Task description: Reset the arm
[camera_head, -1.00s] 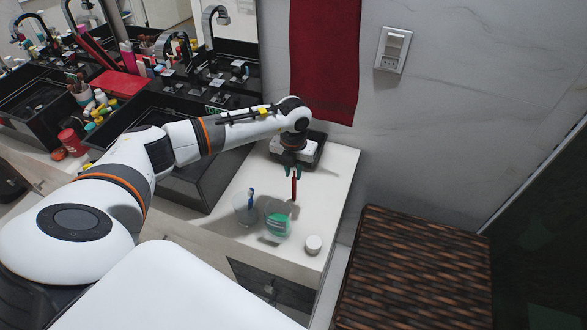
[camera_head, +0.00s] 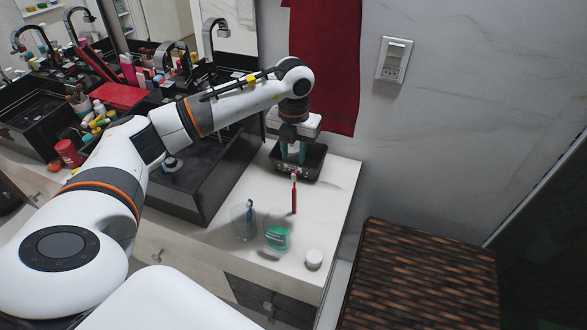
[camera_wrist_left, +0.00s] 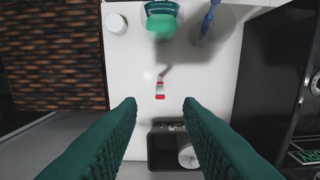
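My left gripper (camera_head: 293,157) is open and empty, above the black tray at the back of the counter. Its two green fingers stand wide apart in the left wrist view (camera_wrist_left: 160,103). A red toothbrush (camera_head: 293,196) is in front of it, apart from the fingers; it also shows between and beyond them in the wrist view (camera_wrist_left: 160,91). A cup with green contents or coating (camera_head: 277,239) is near the toothbrush's lower end; I cannot tell whether the brush stands in it. A clear cup (camera_head: 240,224) holds a blue toothbrush (camera_head: 250,210). My right gripper is not in view.
The black tray (camera_head: 312,172) sits below my gripper. A small white jar (camera_head: 314,259) is near the counter's right edge. Black sinks and faucets (camera_head: 213,32) are at the left, a red towel (camera_head: 330,65) hangs behind, and a woven basket (camera_head: 420,280) stands at right.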

